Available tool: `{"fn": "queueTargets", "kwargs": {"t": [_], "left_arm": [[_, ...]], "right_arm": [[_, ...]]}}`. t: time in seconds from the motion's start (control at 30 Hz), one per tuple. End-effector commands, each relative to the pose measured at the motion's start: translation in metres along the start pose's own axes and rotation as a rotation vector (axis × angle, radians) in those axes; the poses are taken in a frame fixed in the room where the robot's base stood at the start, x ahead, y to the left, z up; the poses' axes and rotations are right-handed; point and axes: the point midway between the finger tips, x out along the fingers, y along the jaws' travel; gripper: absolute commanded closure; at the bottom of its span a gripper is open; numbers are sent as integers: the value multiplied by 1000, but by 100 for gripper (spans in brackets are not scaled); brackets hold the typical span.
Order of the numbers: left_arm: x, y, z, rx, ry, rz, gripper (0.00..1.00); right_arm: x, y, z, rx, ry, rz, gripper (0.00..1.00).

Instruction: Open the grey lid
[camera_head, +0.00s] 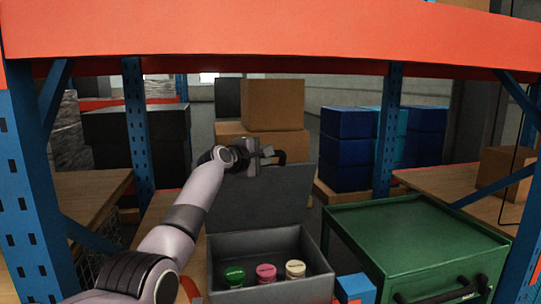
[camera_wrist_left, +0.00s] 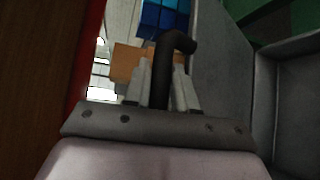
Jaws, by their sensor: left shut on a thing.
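The grey lid (camera_head: 270,195) stands raised, roughly upright, at the back of the grey box (camera_head: 226,247), whose inside is open to view. A black handle (camera_head: 281,158) shows at the lid's top edge. My left gripper (camera_head: 265,155) is shut on this handle. In the left wrist view the bent black handle (camera_wrist_left: 172,48) lies between the fingers of my left gripper (camera_wrist_left: 160,88), and the lid (camera_wrist_left: 222,75) is just right of them. My right gripper is in neither view.
Three jars with green (camera_head: 234,275), pink (camera_head: 265,272) and cream (camera_head: 295,269) tops stand in the box. A green cabinet (camera_head: 415,235) stands to the right, with a small blue box (camera_head: 355,288) beside it. An orange beam (camera_head: 270,40) crosses above. Cardboard boxes (camera_head: 272,104) are behind.

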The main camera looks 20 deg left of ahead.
Motion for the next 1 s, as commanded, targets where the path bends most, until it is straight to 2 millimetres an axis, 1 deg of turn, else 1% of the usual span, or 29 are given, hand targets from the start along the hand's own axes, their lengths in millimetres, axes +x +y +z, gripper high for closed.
{"fn": "queueTargets", "kwargs": {"t": [0.03, 0.47, 0.5, 0.53, 0.57, 0.83, 1.0], "left_arm": [[0, 2, 0, -7, -3, -4, 100], [0, 1, -1, -13, -4, -12, 100], [0, 0, -1, -13, -4, -12, 68], [0, 0, -1, -13, -3, -12, 58], [0, 0, -1, -13, -3, -12, 55], [0, 0, -1, -12, -2, -12, 55], [-5, 0, -2, -10, -4, -10, 55]], "right_arm": [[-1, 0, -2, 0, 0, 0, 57], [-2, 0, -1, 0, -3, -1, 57], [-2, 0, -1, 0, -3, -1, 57], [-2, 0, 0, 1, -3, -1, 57], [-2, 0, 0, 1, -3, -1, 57], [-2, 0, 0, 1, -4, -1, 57], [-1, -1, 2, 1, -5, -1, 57]]}}
